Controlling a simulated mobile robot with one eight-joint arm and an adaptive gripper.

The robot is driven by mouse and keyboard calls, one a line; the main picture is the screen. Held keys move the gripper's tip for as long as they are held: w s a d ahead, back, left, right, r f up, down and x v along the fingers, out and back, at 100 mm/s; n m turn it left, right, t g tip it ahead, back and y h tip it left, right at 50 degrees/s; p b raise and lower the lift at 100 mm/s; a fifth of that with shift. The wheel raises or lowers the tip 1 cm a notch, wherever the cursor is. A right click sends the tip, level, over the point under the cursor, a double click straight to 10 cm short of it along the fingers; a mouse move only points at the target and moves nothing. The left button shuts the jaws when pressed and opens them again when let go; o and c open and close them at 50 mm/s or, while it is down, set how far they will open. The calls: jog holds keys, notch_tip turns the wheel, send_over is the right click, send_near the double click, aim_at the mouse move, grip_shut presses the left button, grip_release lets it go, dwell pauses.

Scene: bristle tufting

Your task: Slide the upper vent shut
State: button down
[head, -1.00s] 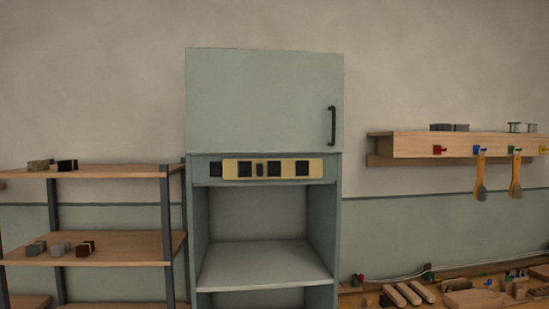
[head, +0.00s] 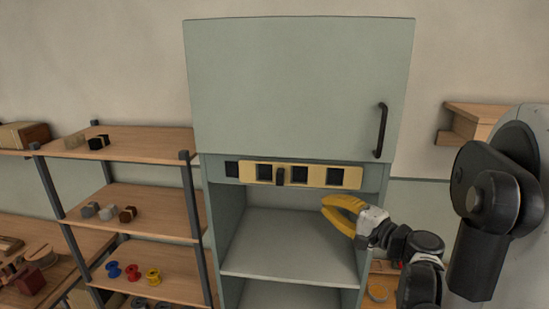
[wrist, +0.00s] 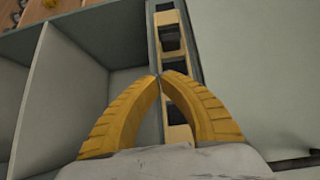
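The upper vent is a strip below the closed cabinet door, with a cream-yellow slide plate (head: 316,175) and a dark knob (head: 280,176) on it. Dark square openings show through the plate, and one more dark square (head: 232,169) lies left of it on the green panel. In the wrist view the slide plate (wrist: 181,133) runs up the picture behind my fingers. My gripper (head: 323,204) has yellow fingers and is below the right part of the plate, apart from the knob. In the wrist view my gripper (wrist: 160,75) has its fingertips together with nothing seen between them.
The green cabinet door (head: 290,85) with a dark handle (head: 381,130) is above the strip. An open compartment with a pale shelf (head: 285,250) is below. A wooden rack (head: 135,209) with small blocks and spools stands left. A wall shelf (head: 470,122) is at right.

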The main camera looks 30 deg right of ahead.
jog(key=shift+d+r, duration=0.65)
jog(key=shift+d, duration=0.1)
jog(key=shift+s+a, duration=0.1)
jog(key=p, duration=0.3)
send_near(293, 183)
jog(key=w, duration=0.1)
jog(key=w+r, duration=0.1)
jog(key=w, duration=0.2)
jog(key=shift+w+a+r, duration=0.25)
jog(key=shift+w+r, duration=0.1)
jog(key=shift+r, duration=0.05)
jog(key=shift+w+a+p, duration=0.55)
jog(key=shift+w+a, duration=0.2)
jog(key=shift+a, duration=0.25)
jog(key=shift+w+a+f, duration=0.1)
jog(key=shift+w+a, duration=0.2)
jog(key=shift+a, duration=0.4)
jog(key=shift+d, duration=0.1)
